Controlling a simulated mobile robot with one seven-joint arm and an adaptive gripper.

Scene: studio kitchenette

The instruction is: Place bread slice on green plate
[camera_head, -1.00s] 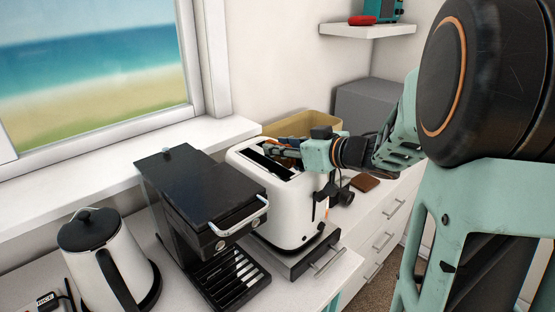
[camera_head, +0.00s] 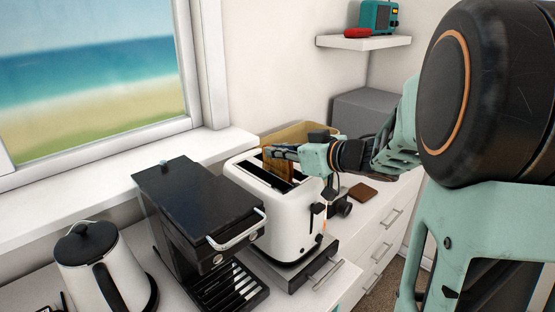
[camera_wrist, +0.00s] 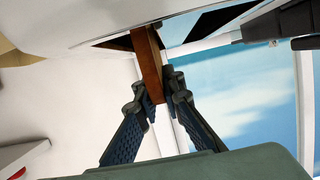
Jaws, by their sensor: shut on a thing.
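The bread slice (camera_head: 279,166) is brown and stands upright at the toaster's rear slot, showing above its top. My gripper (camera_head: 270,152) is shut on its upper edge. In the wrist view the slice (camera_wrist: 148,58) is seen edge-on between the two fingertips (camera_wrist: 161,88). Whether its lower edge is still inside the slot I cannot tell. No green plate shows in either view.
A black coffee machine (camera_head: 190,210) stands left of the toaster, and a kettle (camera_head: 100,262) is at the far left. A tan box (camera_head: 295,130) and a grey box (camera_head: 365,110) are behind. A flat brown item (camera_head: 362,192) lies on the counter right of the toaster.

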